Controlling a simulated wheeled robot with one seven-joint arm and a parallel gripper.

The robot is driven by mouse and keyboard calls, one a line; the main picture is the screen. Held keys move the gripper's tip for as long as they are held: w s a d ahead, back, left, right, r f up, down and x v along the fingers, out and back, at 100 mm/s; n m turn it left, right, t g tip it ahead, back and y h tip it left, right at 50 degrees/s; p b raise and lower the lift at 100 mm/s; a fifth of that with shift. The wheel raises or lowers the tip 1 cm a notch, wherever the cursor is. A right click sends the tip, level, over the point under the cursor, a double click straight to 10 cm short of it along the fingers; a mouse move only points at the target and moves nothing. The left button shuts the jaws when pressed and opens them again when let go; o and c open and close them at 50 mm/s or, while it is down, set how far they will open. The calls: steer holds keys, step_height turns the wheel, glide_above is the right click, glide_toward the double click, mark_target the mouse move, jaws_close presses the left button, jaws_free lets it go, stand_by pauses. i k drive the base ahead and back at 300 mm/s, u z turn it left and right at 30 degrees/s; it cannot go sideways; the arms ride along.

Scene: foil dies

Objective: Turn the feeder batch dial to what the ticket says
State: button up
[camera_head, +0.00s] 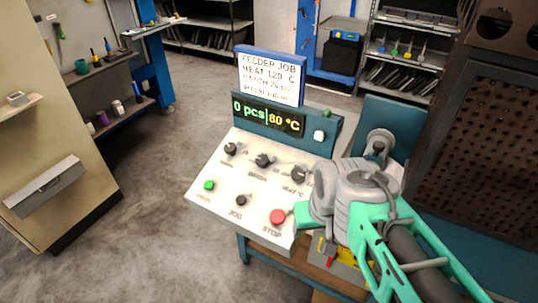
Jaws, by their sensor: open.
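The feeder's sloped white control panel (215,180) is in the middle of the head view. The middle black dial (262,160), whose blurred label seems to read BATCH, sits between a left dial (230,148) and a right heat dial (298,174). The ticket (271,76) stands above in a blue frame; it reads FEEDER JOB, HEAT 120 C, with a batch line that looks like 20 PCS and a blurred last line. The display (268,116) shows 0 pcs and 80 °C. My gripper (313,192) is open at the panel's right, near the heat dial; its fingertips are hard to make out.
Below the dials are a green button (209,185), a black jog knob (241,200) and a red stop button (278,217). A dark perforated cabinet (480,150) stands at right. Open floor (130,220) lies left.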

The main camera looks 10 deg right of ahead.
mark_target(261, 160)
steer(key=z, duration=0.4)
steer(key=k, duration=0.2)
steer(key=u, duration=1.55)
steer(key=i, duration=0.5)
